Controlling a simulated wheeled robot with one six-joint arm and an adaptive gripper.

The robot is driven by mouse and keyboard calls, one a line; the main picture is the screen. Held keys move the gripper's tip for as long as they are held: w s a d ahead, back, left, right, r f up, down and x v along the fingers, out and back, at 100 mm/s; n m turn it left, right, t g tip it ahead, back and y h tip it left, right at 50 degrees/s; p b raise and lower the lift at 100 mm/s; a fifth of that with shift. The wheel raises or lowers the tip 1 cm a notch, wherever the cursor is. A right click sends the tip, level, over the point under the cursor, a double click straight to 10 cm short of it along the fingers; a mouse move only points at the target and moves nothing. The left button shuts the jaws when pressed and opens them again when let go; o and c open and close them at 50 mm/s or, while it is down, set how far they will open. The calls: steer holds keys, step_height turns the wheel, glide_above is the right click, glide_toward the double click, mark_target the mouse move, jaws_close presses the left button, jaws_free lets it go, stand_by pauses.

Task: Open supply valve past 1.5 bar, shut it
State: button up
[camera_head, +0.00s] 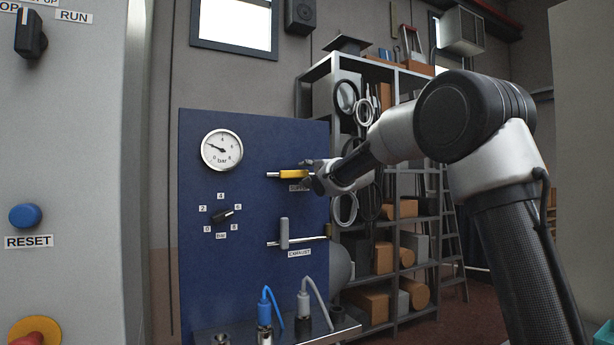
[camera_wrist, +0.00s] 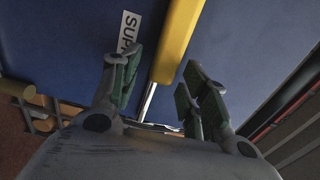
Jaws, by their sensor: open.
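The supply valve's yellow handle (camera_head: 293,174) lies level, along its thin pipe, on the blue panel (camera_head: 200,280). The yellow handle (camera_wrist: 178,40) also fills the upper middle of the wrist view, beside the partly hidden SUPPLY label (camera_wrist: 128,32). My gripper (camera_head: 310,172) is at the handle's right end. In the wrist view my gripper (camera_wrist: 162,72) is open, its green-padded fingers on either side of the handle's near end and the pipe; contact cannot be told. The round bar gauge's (camera_head: 222,150) needle points left and slightly up; the exact reading is too small to tell.
Below are a black selector knob (camera_head: 223,215) with bar markings and the exhaust valve's grey upright handle (camera_head: 284,232). Hose fittings (camera_head: 264,315) stand on the ledge. A grey cabinet (camera_head: 75,130) is at left; a loaded shelf (camera_head: 400,235) stands behind my arm.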

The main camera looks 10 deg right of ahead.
steer(key=v, duration=1)
steer(key=shift+s, duration=0.25)
